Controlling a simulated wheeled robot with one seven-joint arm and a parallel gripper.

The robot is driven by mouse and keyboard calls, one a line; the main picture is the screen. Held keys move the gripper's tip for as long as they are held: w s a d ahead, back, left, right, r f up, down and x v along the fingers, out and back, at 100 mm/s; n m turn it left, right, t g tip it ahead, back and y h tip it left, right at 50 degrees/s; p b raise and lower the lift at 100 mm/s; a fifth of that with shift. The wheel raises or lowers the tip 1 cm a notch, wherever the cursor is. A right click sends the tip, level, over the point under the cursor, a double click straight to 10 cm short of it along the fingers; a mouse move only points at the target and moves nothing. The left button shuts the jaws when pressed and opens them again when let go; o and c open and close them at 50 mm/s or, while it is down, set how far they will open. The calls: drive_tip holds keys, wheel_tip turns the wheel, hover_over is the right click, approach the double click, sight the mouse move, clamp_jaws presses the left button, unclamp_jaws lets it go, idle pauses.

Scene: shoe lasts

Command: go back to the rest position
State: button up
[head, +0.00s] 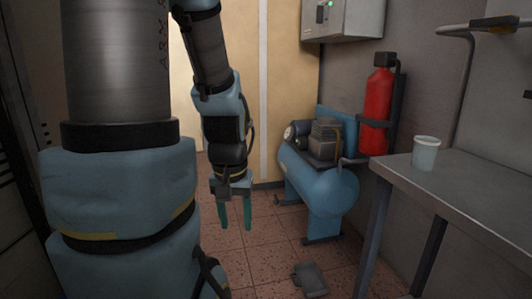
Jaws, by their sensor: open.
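My gripper (235,213) hangs at the end of my arm, left of the picture's middle, with its two teal fingers pointing down. The fingers are apart, and nothing shows between them. Tiled floor is behind and below it. No shoe last is clearly visible in this view. My large arm links fill the left side and hide what is behind them.
A blue compressor (325,190) stands right of my gripper. A red fire extinguisher (378,108) hangs on the wall. A grey table (470,185) holds a white cup (425,153). A small grey object (310,279) lies on the floor. A grey box (343,18) is on the wall.

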wheel_tip(320, 180, up, 15)
drive_tip(key=p, duration=1.2)
drive_tip(key=shift+p, duration=0.3)
idle(1.9)
